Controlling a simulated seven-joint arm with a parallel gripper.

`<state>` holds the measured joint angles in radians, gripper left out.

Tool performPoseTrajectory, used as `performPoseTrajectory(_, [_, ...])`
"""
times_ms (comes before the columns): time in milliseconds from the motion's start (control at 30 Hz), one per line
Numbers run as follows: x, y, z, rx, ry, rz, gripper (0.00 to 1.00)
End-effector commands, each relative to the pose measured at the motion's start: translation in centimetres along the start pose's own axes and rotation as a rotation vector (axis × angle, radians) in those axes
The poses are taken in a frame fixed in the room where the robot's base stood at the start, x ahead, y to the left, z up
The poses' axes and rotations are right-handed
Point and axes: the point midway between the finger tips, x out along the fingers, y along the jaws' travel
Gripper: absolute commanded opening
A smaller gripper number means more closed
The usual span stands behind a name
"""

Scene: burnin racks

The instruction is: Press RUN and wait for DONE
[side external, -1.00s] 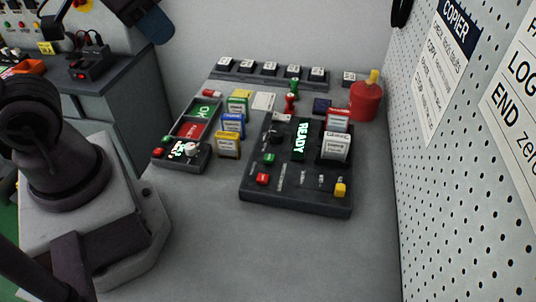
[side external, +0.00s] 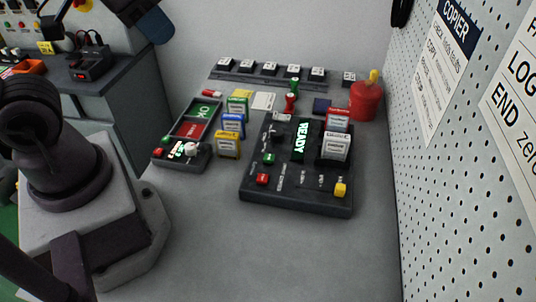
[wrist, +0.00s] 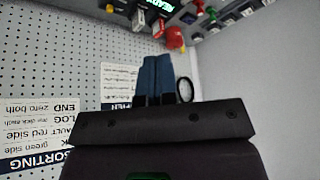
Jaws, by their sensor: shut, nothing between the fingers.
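A dark control box (side external: 294,195) stands on the grey bench in the side view. Its upright display (side external: 300,140) glows green and reads READY. The box has a green button (side external: 268,158), a red button (side external: 262,179) and a yellow button (side external: 340,190); their small labels are not readable, so I cannot tell which is RUN. Two white-faced cartridges, one red-topped (side external: 338,117) and one white (side external: 336,147), stand in its right side. My gripper (wrist: 157,80) shows in the wrist view with its blue fingers together and empty, away from the buttons. The box's display shows partly there too.
Left of the box are several coloured cartridges (side external: 228,145) and a tray (side external: 205,105) with OK and red sections. A red canister (side external: 364,101) and a row of dark blocks (side external: 268,68) stand behind. A pegboard wall (side external: 425,190) bounds the right. The front bench is clear.

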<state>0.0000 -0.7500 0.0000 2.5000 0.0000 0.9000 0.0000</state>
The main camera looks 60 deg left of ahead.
Motion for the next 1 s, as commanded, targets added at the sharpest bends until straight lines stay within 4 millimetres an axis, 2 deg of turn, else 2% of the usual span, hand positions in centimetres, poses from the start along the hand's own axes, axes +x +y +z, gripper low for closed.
performPoseTrajectory(533, [0.0,-0.1,0.0,-0.007,-0.001,-0.004,0.0])
performPoseTrajectory(600, [0.5,-0.5,0.1,-0.02,-0.025,-0.011,0.0])
performPoseTrajectory(767, [2.9,-1.4,0.7,-0.045,-0.15,-0.047,0.0])
performPoseTrajectory(1000, [9.0,-4.9,0.5,-0.033,-0.273,-0.174,0.0])
